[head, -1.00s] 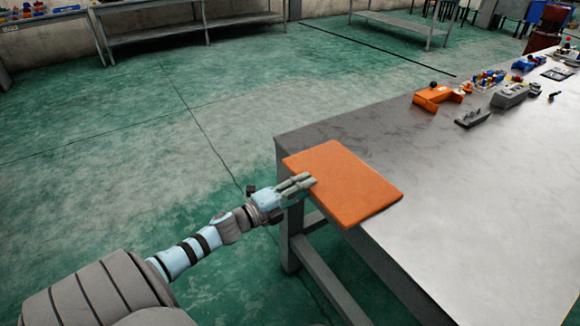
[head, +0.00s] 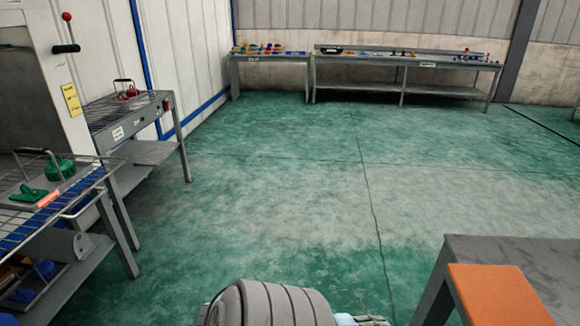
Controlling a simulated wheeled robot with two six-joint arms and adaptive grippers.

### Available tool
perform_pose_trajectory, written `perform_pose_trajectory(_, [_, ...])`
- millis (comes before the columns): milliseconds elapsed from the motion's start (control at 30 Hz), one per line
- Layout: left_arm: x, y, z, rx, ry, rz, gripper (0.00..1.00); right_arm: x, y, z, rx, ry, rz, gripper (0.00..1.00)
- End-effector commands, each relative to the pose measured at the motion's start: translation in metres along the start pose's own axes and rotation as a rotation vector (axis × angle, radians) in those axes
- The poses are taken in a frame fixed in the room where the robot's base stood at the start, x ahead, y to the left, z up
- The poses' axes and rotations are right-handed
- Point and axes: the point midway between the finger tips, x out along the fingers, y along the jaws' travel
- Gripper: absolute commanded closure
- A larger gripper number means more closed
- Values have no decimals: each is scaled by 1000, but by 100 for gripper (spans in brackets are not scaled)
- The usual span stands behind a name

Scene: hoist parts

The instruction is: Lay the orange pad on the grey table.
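The orange pad (head: 498,297) is at the lower right of the head view, cut off by the bottom edge. It lies on the corner of the grey table (head: 535,251), whose far edge shows behind it. My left arm shows at the bottom middle. Its gripper is at best a sliver at the bottom edge, so its fingers cannot be seen. My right gripper is out of view.
A cart with blue slats (head: 75,222) and a metal bench with a red-handled item (head: 126,92) stand at the left. Long benches with small parts (head: 405,58) line the back wall. The green floor (head: 270,190) between is clear.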

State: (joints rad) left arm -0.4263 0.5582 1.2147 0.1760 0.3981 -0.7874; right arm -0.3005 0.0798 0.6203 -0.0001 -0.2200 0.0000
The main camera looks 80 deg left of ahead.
Motion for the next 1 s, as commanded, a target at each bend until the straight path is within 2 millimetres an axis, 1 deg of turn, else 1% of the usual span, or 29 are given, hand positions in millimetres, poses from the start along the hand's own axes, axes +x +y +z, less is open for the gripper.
perform_pose_trajectory(33, [-9, 58, 20, -159, -129, 104, 67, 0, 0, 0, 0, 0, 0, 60])
perform_pose_trajectory(67, [-19, 98, 29, -269, -219, 173, 67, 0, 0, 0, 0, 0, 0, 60])
perform_pose_trajectory(100, [-36, 150, 36, -410, -340, 262, 67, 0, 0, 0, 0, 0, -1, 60])
perform_pose_trajectory(167, [-68, 222, 33, -597, -513, 380, 67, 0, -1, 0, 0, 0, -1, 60])
perform_pose_trajectory(200, [-90, 262, 25, -699, -620, 447, 67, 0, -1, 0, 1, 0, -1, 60])
perform_pose_trajectory(233, [-107, 288, 18, -765, -694, 491, 67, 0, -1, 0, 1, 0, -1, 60])
perform_pose_trajectory(300, [-140, 333, -1, -876, -834, 569, 67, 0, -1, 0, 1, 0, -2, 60])
perform_pose_trajectory(333, [-151, 345, -8, -907, -879, 592, 67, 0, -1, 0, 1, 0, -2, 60])
perform_pose_trajectory(400, [-168, 363, -19, -951, -948, 626, 67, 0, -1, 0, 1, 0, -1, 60])
perform_pose_trajectory(433, [-172, 367, -21, -961, -963, 633, 67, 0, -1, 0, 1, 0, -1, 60])
perform_pose_trajectory(500, [-175, 370, -23, -969, -977, 638, 67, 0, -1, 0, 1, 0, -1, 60])
perform_pose_trajectory(633, [-175, 369, -22, -967, -975, 637, 67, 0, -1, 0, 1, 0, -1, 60])
perform_pose_trajectory(667, [-175, 369, -22, -967, -975, 637, 67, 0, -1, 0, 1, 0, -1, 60])
perform_pose_trajectory(733, [-178, 360, -25, -967, -974, 636, 67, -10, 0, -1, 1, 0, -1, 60])
perform_pose_trajectory(767, [-181, 353, -28, -967, -974, 636, 67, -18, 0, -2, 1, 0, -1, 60])
perform_pose_trajectory(800, [-185, 342, -32, -966, -973, 636, 67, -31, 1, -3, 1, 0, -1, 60])
perform_pose_trajectory(867, [-191, 327, -38, -966, -973, 636, 75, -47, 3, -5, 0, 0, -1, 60])
perform_pose_trajectory(900, [-192, 324, -39, -966, -972, 635, 81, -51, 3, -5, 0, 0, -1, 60])
perform_pose_trajectory(967, [-191, 327, -38, -966, -972, 635, 91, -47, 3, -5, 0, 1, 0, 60])
perform_pose_trajectory(1000, [-190, 329, -37, -966, -972, 635, 97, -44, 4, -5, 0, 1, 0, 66])
